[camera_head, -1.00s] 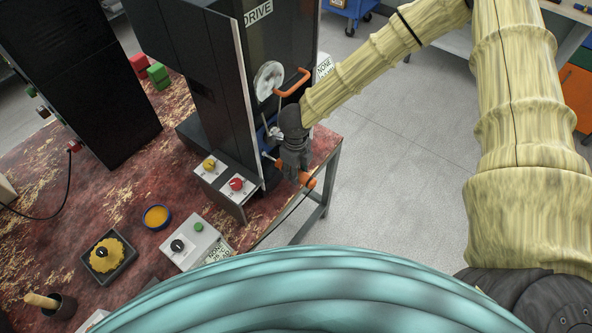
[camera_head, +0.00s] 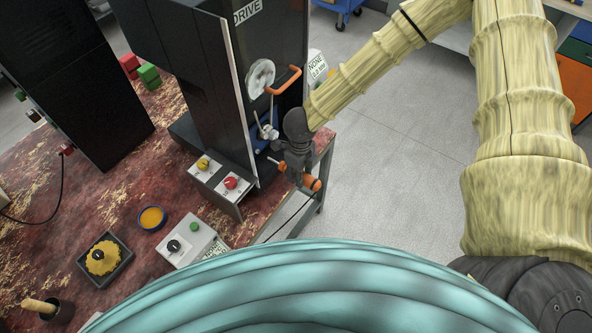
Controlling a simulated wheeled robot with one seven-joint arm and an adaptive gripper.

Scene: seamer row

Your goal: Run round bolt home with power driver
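My gripper (camera_head: 298,157) is at the front right of the tall black machine marked DRIVE (camera_head: 216,80). A dark tool with orange parts (camera_head: 312,184), apparently the power driver, is at its fingers; the gripper appears shut on it. The tool's thin end points left toward the machine front. A small pale metal fitting (camera_head: 268,132) is on the machine front, just left of the gripper, with blue behind it. I cannot make out the round bolt for certain; the gripper and tool may hide it.
An orange handle (camera_head: 285,80) and clear disc (camera_head: 261,77) jut out above the gripper. A box with yellow and red knobs (camera_head: 219,185) stands left of the tool. The bench edge (camera_head: 290,217) lies below. Open floor (camera_head: 400,145) is to the right.

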